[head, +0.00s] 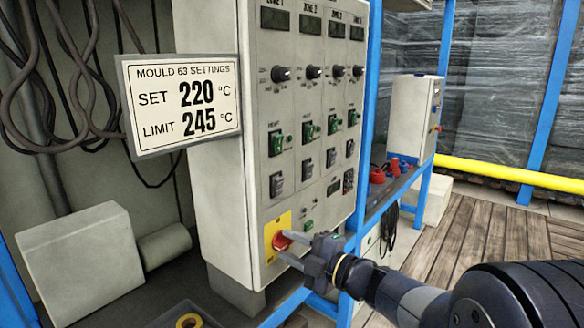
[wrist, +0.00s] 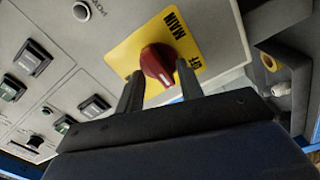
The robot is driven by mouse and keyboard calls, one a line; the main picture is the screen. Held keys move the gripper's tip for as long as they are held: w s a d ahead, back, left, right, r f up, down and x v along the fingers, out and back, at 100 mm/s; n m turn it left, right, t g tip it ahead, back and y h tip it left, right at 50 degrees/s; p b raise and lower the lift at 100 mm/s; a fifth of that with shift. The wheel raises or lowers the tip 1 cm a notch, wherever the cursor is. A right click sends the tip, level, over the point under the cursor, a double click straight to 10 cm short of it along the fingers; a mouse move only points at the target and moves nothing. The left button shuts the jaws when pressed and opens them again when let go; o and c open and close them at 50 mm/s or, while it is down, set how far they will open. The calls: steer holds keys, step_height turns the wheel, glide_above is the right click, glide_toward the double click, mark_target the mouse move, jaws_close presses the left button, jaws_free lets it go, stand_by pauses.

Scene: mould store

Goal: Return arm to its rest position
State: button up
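My gripper (head: 281,246) is at the low front of the grey control cabinet (head: 215,180), by the red main switch knob (head: 279,241) on its yellow plate (head: 270,256). In the wrist view the two dark fingers of my gripper (wrist: 160,82) stand apart, one on each side of the red knob (wrist: 157,66). I cannot tell whether either finger touches the knob. The yellow plate (wrist: 122,56) reads "MAIN", with another word partly hidden. My arm (head: 400,295) reaches in from the lower right.
A settings sign (head: 182,103) reads set 220 °C, limit 245 °C. Green switches (head: 277,143) and black dials (head: 281,73) cover the cabinet. Blue posts (head: 369,100), a shelf with red items (head: 378,175) and a yellow rail (head: 510,174) stand right. Wooden decking (head: 480,235) there is bare.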

steer(key=m+p, duration=0.3)
steer(key=shift+r, duration=0.2)
steer(key=shift+f+m+p, duration=0.1)
steer(key=shift+m+p, duration=0.4)
steer(key=shift+m, duration=0.2)
